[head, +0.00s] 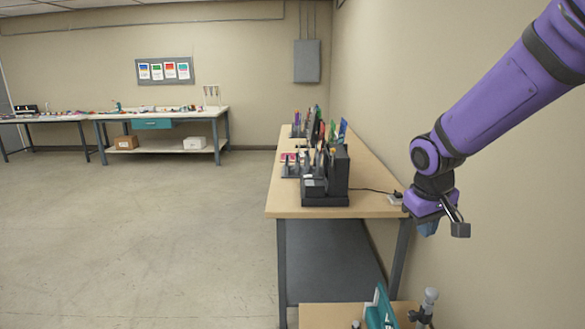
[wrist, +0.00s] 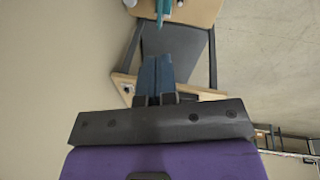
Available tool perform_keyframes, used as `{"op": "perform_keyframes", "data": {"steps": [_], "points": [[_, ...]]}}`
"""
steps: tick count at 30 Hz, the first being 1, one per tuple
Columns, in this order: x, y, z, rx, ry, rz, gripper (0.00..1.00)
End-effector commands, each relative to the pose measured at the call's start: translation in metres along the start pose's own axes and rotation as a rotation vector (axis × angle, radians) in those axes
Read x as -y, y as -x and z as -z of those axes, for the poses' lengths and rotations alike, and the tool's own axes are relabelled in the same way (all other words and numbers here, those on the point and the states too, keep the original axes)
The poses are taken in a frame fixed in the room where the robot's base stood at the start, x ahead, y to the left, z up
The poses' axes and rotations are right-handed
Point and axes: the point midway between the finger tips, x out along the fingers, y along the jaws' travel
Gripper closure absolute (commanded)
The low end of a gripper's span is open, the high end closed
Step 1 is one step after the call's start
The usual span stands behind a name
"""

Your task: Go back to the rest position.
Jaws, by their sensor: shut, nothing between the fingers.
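My purple arm reaches in from the upper right of the head view, and my gripper (head: 427,231) hangs from its end, pointing down. It is beside the right wall, near the right edge of the wooden-topped workbench (head: 290,203). In the wrist view the two blue-grey fingers of my gripper (wrist: 157,60) lie together, shut, with nothing seen between them.
A black device (head: 326,180) and several small items stand on the workbench. A nearer wooden surface (head: 335,317) holds a teal item (head: 380,309) and a grey fitting (head: 428,305). A long table (head: 165,113) stands at the back left. The left floor is clear.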

Motion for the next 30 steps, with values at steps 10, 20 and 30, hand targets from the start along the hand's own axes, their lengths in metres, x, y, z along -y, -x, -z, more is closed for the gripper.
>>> {"op": "perform_keyframes", "data": {"steps": [10, 20, 30], "points": [[-0.013, 0.086, -0.067, -0.101, -0.119, 0.026, 1.00], [-0.009, 0.140, -0.141, -0.197, -0.213, 0.067, 1.00], [0.004, 0.166, -0.201, -0.279, -0.275, 0.112, 1.00]]}}
